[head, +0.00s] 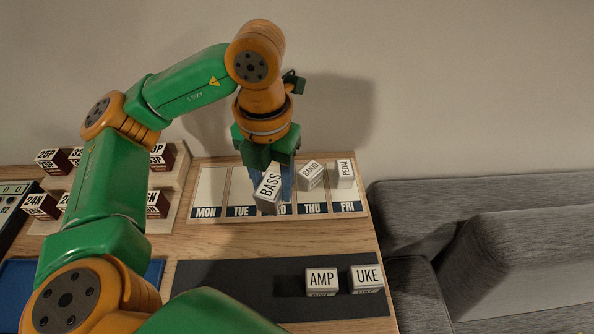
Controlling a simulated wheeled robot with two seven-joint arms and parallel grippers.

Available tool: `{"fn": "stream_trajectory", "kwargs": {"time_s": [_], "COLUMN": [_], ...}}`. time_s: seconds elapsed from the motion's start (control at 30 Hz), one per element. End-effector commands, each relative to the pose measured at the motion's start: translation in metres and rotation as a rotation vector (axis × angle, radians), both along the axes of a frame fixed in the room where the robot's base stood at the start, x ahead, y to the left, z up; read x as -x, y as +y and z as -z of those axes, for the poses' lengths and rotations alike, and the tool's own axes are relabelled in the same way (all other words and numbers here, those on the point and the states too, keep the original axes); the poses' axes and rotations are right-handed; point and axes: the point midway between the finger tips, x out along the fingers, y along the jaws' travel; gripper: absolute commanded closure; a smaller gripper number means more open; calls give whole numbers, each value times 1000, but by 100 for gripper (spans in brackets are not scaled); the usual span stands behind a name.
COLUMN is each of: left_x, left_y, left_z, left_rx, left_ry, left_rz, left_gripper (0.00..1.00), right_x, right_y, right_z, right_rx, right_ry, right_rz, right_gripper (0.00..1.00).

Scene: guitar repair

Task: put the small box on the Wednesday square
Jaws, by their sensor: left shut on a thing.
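A small white box labelled BASS (268,190) is between the fingers of my left gripper (272,182), which is shut on it and points down. The box is tilted and is over the Wednesday square (283,211), the middle of the weekday board. It hides part of that square and the first letter of its label. I cannot tell whether the box touches the board. My right gripper is not in view.
A BAND box (311,174) is on the Thursday square and a PEDAL box (343,175) on Friday. Monday (207,190) and Tuesday (240,195) look empty. AMP (321,280) and UKE (366,278) boxes sit on a dark mat (230,280). Dark red boxes (41,206) stand at left.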

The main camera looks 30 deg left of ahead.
Motion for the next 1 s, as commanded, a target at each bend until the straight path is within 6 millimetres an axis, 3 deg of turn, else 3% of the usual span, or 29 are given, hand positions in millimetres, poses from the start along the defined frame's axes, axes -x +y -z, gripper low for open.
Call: {"fn": "stream_trajectory", "kwargs": {"time_s": [0.13, 0.37, 0.53, 0.77, 0.9, 1.0], "left_x": [-19, -72, -98, -118, -118, -118], "left_y": [13, 44, 61, 74, 74, 74], "left_z": [10, 39, 71, 100, 126, 131], "left_rx": [1, 2, 0, -2, -3, -3], "left_ry": [7, 5, 7, 3, 3, 0], "left_rz": [-32, -27, -25, -23, -20, -20], "left_gripper": [100, 100, 100, 100, 100, 100], "right_x": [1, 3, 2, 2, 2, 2], "right_y": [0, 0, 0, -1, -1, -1], "right_z": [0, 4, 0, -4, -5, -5], "right_rx": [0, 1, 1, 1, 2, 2], "right_ry": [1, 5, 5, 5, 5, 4], "right_rz": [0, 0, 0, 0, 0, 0], "right_gripper": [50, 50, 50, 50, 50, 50]}}
